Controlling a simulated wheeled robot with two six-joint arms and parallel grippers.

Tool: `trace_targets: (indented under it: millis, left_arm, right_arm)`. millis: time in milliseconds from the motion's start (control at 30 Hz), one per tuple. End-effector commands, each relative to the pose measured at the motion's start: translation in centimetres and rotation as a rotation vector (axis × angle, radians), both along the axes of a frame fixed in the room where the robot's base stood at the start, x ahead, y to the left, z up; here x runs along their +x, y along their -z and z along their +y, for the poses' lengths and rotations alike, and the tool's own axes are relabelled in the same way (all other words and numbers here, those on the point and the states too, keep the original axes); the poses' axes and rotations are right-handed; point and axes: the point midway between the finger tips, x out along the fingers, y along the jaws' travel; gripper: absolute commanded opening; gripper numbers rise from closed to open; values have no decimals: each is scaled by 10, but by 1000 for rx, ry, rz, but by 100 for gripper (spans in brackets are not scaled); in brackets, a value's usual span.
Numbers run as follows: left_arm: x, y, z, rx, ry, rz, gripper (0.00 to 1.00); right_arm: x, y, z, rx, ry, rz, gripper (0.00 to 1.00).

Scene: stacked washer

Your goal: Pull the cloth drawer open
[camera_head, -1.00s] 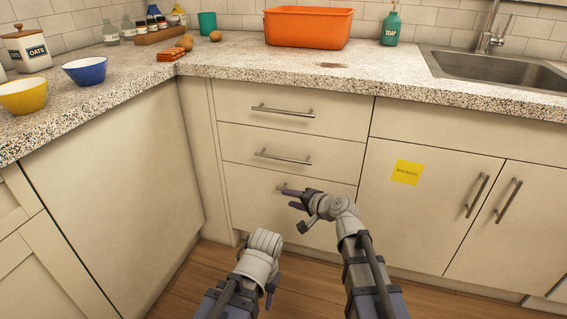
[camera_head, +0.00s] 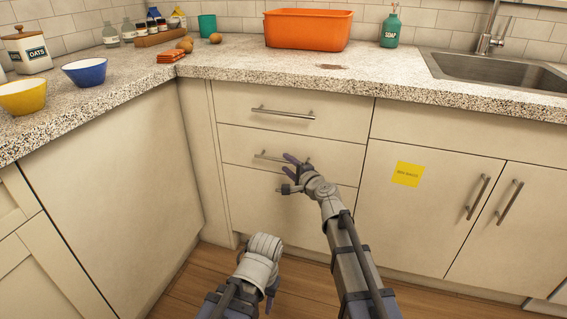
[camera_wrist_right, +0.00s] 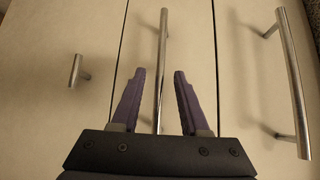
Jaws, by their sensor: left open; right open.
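Three closed drawers stand in a stack, and I cannot tell which is the cloth drawer: top (camera_head: 335,115), middle (camera_head: 335,155) and bottom (camera_head: 250,205). My right gripper (camera_head: 288,173) is open in front of the middle drawer's bar handle (camera_head: 268,155) and partly covers it. In the right wrist view this handle (camera_wrist_right: 162,50) runs between the two spread fingers (camera_wrist_right: 157,84); contact cannot be told. The top drawer's handle (camera_head: 283,112) is clear. The bottom drawer's handle is hidden by my right arm in the head view. My left gripper (camera_head: 270,285) is low and away from the drawers, its fingers mostly hidden.
The top drawer's handle (camera_wrist_right: 292,80) and the bottom drawer's handle (camera_wrist_right: 76,70) flank the middle one in the right wrist view. A cabinet door with a yellow note (camera_head: 408,174) is to the right. The corner cabinet panel (camera_head: 120,190) closes off the left. The counter overhangs above.

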Motion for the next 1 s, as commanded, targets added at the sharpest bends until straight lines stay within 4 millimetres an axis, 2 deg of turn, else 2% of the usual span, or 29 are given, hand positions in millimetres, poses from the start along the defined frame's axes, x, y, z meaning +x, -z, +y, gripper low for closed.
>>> trace_targets:
  millis: [33, 200, 500, 900, 1000]
  left_arm:
    - [0, 2, 0, 0, 0, 0, 50]
    - [0, 5, 0, 0, -1, 0, 50]
    - [0, 5, 0, 0, -1, 0, 50]
    - [0, 5, 0, 0, -1, 0, 50]
    - [0, 5, 0, 0, -1, 0, 50]
  right_arm:
    - [11, 2, 5, 0, -1, 0, 45]
    - [27, 5, 14, 1, 0, 0, 45]
    - [28, 4, 15, 0, 0, 0, 44]
    - [28, 5, 15, 0, 0, 0, 0]
    - [28, 5, 15, 0, 0, 0, 0]
